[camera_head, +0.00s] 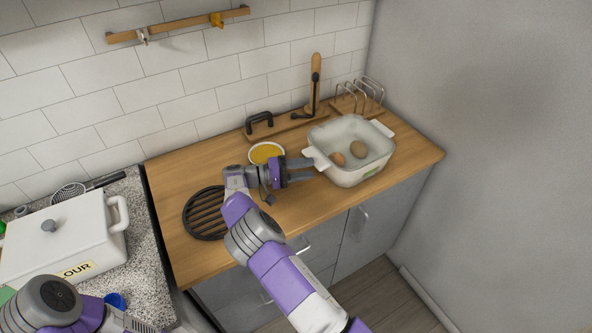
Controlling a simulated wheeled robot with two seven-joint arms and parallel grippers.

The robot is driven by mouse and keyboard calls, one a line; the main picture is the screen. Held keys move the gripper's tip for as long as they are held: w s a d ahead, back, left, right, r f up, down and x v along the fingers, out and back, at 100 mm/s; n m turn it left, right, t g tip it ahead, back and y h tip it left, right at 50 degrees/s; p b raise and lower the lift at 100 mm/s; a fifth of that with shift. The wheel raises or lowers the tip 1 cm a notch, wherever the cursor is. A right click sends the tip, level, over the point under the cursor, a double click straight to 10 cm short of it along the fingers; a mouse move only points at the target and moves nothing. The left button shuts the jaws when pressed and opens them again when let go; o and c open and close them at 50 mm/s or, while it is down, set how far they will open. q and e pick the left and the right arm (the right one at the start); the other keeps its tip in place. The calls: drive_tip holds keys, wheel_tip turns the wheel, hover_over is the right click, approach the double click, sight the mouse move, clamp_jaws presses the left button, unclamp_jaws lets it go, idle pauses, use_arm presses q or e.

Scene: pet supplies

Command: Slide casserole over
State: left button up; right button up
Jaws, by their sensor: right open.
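The casserole (345,176) is a white, square-sided dish with a handle tab on each side. It stands on the wooden counter at the right, with two brown eggs (358,149) inside. My right gripper (303,169) is open at the casserole's left side, its fingers pointing at the left handle tab. I cannot tell whether the fingers touch it. My left arm shows at the bottom left, but its gripper is outside the frame.
A black round trivet (204,213) lies on the counter at the left. A bowl of yellow food (266,153) sits behind my right gripper. A wooden toast rack (358,100) stands behind the casserole. A white lidded flour box (65,238) stands on the granite top.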

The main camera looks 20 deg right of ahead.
sight(316, 167)
drive_tip(key=shift+x, duration=2.3)
clamp_jaws()
